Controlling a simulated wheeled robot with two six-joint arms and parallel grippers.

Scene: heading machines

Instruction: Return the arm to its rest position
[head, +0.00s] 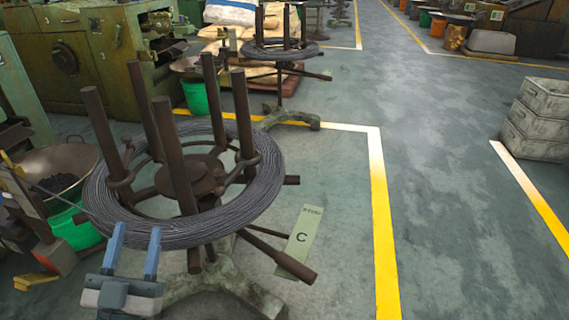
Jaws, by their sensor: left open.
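My left gripper (135,252) shows at the bottom left of the head view, its two blue fingers apart and pointing up. The fingers stand in front of the near edge of a coil of dark wire (225,215), with nothing seen between them. I cannot tell whether they touch the coil. The coil lies around several upright brown posts of a reel stand (177,160). My right gripper does not show.
A second wire stand (280,50) is behind. A metal bowl (45,160) on a green bucket (75,228) is at left. Grey crates (538,118) stand at right. The floor between yellow lines (383,220) is clear.

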